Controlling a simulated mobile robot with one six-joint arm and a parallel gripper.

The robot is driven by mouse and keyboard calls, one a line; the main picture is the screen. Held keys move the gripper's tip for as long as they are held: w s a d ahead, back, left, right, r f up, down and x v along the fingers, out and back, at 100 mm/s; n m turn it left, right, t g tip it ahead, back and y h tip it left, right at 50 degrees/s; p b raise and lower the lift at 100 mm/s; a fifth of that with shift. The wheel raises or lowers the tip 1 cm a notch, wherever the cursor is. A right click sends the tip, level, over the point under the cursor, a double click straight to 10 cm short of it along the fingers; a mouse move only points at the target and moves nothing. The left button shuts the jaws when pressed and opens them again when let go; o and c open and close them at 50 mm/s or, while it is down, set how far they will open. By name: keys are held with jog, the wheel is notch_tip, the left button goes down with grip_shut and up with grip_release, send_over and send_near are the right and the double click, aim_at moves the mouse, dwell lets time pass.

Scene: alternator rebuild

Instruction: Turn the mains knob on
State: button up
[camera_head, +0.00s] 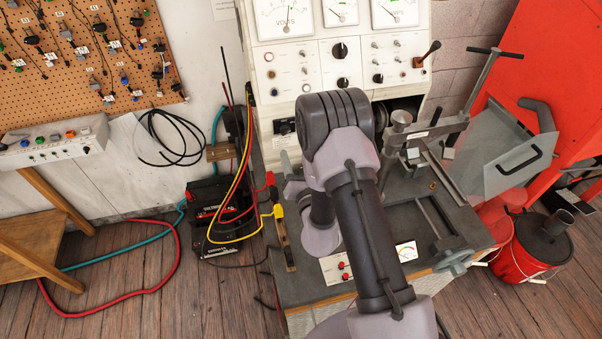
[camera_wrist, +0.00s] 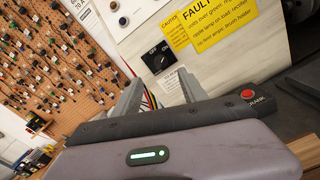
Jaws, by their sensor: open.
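The mains knob (camera_wrist: 159,57) is a black rotary knob on a pale panel in the wrist view. OFF is lettered on its upper left side and ON on its upper right; I cannot tell which one its pointer faces. In the head view the knob (camera_head: 284,128) shows on the bench's lower panel, just left of my arm. My gripper (camera_wrist: 160,82) is open and empty, its two grey fingers apart on either side of the knob's line, short of the panel. In the head view my gripper (camera_head: 288,173) is partly hidden by my arm.
Yellow warning labels (camera_wrist: 208,22) sit right of the knob. A red push button (camera_wrist: 247,94) is at the lower right. Red and yellow cables (camera_head: 240,185) hang left of the bench. A vise-like fixture (camera_head: 425,140) stands on the bench right of my arm.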

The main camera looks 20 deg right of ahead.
jog(key=s+b, duration=0.1)
jog(key=s, duration=0.5)
jog(key=shift+s, duration=0.35)
